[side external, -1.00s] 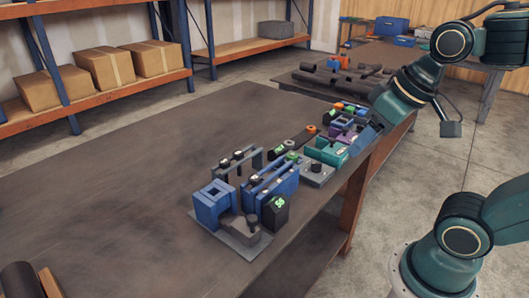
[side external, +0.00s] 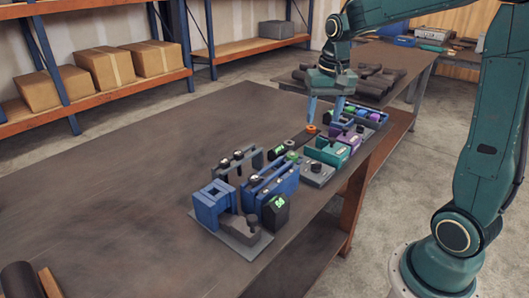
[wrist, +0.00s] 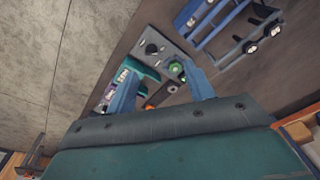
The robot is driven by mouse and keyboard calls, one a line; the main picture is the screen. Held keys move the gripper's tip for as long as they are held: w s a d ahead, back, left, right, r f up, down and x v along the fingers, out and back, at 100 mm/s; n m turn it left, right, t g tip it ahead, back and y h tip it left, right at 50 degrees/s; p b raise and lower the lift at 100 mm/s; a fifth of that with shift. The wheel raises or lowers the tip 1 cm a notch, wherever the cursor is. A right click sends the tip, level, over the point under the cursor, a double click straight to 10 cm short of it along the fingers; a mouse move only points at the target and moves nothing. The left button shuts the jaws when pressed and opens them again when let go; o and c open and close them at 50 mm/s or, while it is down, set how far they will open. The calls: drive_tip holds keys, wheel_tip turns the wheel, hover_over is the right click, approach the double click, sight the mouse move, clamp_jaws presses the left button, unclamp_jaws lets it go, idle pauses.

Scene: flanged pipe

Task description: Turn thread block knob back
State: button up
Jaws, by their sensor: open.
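My gripper (side external: 323,121) points down over the far part of the fixture row, its two blue fingers apart with nothing seen between them. In the wrist view its fingers (wrist: 158,72) frame part of the row. A flat grey block with a dark round knob (side external: 316,169) sits at the row's near right, closer to the camera than the gripper. A green knob (side external: 292,155) stands left of it, also visible in the wrist view (wrist: 177,67). I cannot tell for certain which is the thread block knob. An orange ring (side external: 311,128) lies near the left fingertip; contact is unclear.
Teal blocks (side external: 330,150) and a purple block (side external: 351,142) stand right of and below the fingers. Blue upright plates (side external: 271,186) and a blue vise-like block (side external: 213,203) stand nearer the camera. The workbench (side external: 130,190) is mostly clear on the left.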

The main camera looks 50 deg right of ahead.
drive_tip(key=m+g, duration=0.1)
drive_tip(key=m, duration=0.1)
hover_over(317, 163)
wheel_tip(317, 163, down, 5)
drive_tip(key=shift+w+d, duration=0.1)
drive_tip(key=shift+f, duration=0.1)
wheel_tip(317, 163, down, 14)
drive_tip(key=shift+r, duration=0.15)
idle(0.4)
drive_tip(key=shift+c, duration=0.4)
drive_tip(key=c, duration=0.9)
